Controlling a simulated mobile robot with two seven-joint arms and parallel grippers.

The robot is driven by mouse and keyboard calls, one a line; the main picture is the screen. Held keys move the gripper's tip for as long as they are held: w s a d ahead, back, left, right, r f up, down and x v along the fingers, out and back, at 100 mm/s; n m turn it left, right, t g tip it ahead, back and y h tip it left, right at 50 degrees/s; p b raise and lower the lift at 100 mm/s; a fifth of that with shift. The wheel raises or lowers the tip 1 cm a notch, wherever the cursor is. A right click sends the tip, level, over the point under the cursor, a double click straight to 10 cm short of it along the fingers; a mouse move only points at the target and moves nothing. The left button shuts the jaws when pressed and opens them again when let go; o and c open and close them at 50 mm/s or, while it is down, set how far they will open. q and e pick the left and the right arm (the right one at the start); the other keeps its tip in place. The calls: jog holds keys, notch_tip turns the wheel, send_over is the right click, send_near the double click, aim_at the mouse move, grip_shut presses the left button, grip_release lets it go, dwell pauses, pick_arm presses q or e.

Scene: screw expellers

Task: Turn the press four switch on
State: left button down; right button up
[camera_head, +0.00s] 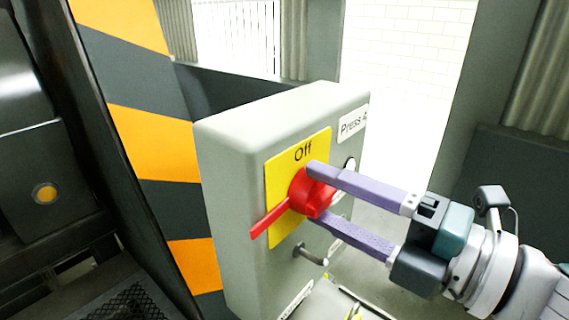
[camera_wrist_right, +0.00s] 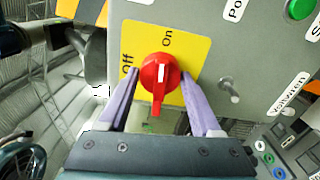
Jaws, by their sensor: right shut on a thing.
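The press four switch is a red rotary knob (camera_head: 313,197) with a long flat lever, on a yellow plate (camera_head: 283,172) on a grey box (camera_head: 232,165). "Off" is at the plate's top in the head view. The lever points to the lower left, away from that word. In the right wrist view the knob (camera_wrist_right: 160,72) has "Off" at its left and "On" above. My right gripper (camera_wrist_right: 160,76) has its two purple fingers on either side of the knob, shut on it. In the head view the "On" word is hidden. My left gripper is out of view.
A "Press 4" label (camera_head: 353,123) is on the box's face. A metal peg (camera_head: 311,255) sticks out below the switch. A green button (camera_wrist_right: 300,9) is at the upper right in the wrist view. A black-and-orange striped post (camera_head: 150,145) stands left of the box.

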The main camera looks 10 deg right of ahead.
jog(key=shift+m, duration=0.5)
dwell(0.3)
jog(key=o, duration=1.4)
jog(key=b+v, duration=0.3)
jog(key=v, duration=0.7)
